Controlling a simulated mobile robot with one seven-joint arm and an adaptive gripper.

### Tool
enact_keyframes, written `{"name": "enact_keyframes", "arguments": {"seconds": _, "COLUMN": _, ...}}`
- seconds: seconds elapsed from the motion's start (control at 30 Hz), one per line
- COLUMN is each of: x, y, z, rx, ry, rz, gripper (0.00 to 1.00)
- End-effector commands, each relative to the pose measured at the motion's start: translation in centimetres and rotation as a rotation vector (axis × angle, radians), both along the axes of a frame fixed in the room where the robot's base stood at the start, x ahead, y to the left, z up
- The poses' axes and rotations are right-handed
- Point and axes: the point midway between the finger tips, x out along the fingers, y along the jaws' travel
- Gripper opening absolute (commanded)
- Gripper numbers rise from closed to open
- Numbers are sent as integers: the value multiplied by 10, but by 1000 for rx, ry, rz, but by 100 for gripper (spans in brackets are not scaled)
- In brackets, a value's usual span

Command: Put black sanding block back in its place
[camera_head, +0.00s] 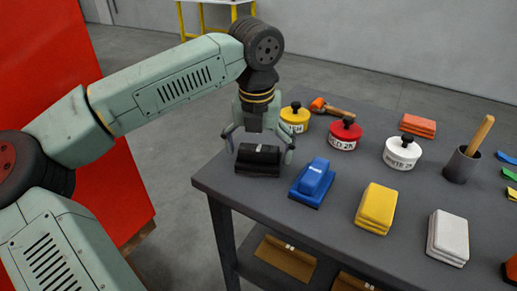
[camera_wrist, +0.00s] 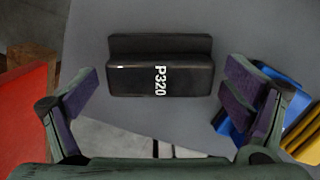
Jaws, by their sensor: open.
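The black sanding block (camera_head: 258,160) sits on the grey table near its left corner. In the wrist view the block (camera_wrist: 137,79) shows a white "P320" label and lies between and ahead of my fingers. My gripper (camera_head: 258,148) is open above the block, with one finger at either side of it. In the wrist view my open gripper (camera_wrist: 160,98) has clear gaps between both fingers and the block.
A blue sanding block (camera_head: 313,184) stands close right of the black one. Yellow (camera_head: 377,208) and white (camera_head: 448,238) blocks are farther right. Round tins, including a red one (camera_head: 345,134), stand behind. The grey table (camera_head: 320,225) drops off at its left edge.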

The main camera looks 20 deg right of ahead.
Motion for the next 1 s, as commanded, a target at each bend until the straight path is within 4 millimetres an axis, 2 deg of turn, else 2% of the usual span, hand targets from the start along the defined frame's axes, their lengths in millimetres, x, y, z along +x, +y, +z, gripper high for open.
{"name": "enact_keyframes", "arguments": {"seconds": 0.23, "x": 0, "y": 0, "z": 2, "rx": 0, "ry": -1, "rz": 0, "gripper": 95}}
{"name": "enact_keyframes", "arguments": {"seconds": 0.37, "x": -1, "y": 1, "z": 14, "rx": 0, "ry": -2, "rz": 2, "gripper": 95}}
{"name": "enact_keyframes", "arguments": {"seconds": 0.8, "x": -10, "y": 6, "z": 101, "rx": 1, "ry": -3, "rz": 1, "gripper": 95}}
{"name": "enact_keyframes", "arguments": {"seconds": 1.0, "x": -12, "y": 7, "z": 118, "rx": 1, "ry": 0, "rz": 0, "gripper": 95}}
